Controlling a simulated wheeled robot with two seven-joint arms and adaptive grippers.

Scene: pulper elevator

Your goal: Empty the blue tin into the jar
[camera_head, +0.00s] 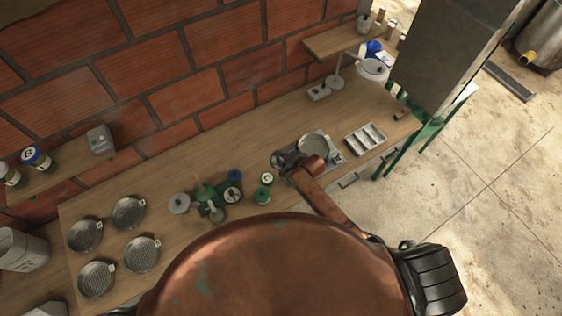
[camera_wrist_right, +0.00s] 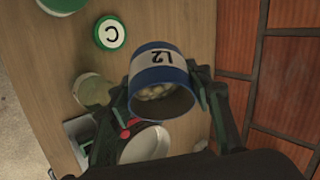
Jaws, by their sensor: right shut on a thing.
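The blue tin (camera_wrist_right: 162,83), with a white band marked L2, is gripped between the fingers of my right gripper (camera_wrist_right: 160,92) in the right wrist view. Its open mouth faces the camera, and pale bean-like pieces show inside. In the head view my right gripper (camera_head: 284,161) is over the bench, left of a round pale pan (camera_head: 313,146); the tin is hard to make out there. A greenish, glass-like round vessel (camera_wrist_right: 94,90) left of the tin may be the jar, but I cannot be sure. My left gripper is not in view.
The wooden bench (camera_head: 330,110) runs along a brick wall. Several round sieves (camera_head: 128,212) stand at left, green-and-grey equipment (camera_head: 208,200) mid-bench. A divided tray (camera_head: 366,138) and a grey machine (camera_head: 440,50) are at right.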

